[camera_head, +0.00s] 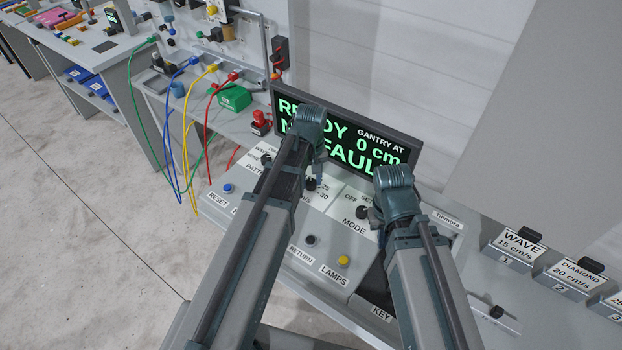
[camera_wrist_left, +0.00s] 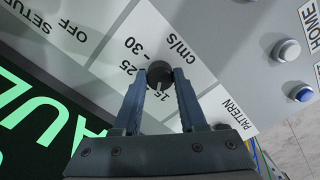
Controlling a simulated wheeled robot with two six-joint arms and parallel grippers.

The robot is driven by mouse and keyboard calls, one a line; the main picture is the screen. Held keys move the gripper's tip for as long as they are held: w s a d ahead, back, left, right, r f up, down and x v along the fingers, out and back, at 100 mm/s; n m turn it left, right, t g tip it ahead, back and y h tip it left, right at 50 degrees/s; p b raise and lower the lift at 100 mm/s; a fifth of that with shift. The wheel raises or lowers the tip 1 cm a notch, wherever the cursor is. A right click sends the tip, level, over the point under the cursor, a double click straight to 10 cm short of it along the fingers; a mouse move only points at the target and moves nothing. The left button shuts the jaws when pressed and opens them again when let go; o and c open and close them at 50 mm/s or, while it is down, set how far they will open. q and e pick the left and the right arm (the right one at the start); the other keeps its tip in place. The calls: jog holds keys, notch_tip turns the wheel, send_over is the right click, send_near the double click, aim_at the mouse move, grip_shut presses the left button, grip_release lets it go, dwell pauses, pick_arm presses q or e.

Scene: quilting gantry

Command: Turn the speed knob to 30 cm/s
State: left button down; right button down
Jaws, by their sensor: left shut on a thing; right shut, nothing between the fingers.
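The speed knob (camera_wrist_left: 159,74) is a round black knob on the white panel, with the marks 15, 25 and 30 cm/s around it. In the left wrist view my left gripper (camera_wrist_left: 161,80) is shut on it, one finger on each side. A short pale line on the knob lies on its side toward the 15 mark; its exact setting is hard to read. In the head view the knob (camera_head: 310,184) is partly hidden below my left gripper (camera_head: 316,178). My right gripper (camera_head: 380,215) is shut and empty over the panel, right of the mode knob (camera_head: 363,212).
The display (camera_head: 398,153) behind reads READY, with "GANTRY AT 0 cm". Reset (camera_head: 228,188), return (camera_head: 311,240) and lamps (camera_head: 343,260) buttons sit on the panel. Coloured cables (camera_head: 187,120) hang at the left. Labelled WAVE (camera_head: 513,246) and DIAMOND (camera_head: 577,278) blocks stand right.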

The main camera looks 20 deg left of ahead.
pick_arm(q)
jog(key=m, duration=1.2)
jog(key=shift+m, duration=0.4)
jog(key=m, duration=0.6)
jog(key=shift+a, duration=0.1)
jog(key=m, duration=0.6)
jog(key=shift+c, duration=2.3)
grip_release()
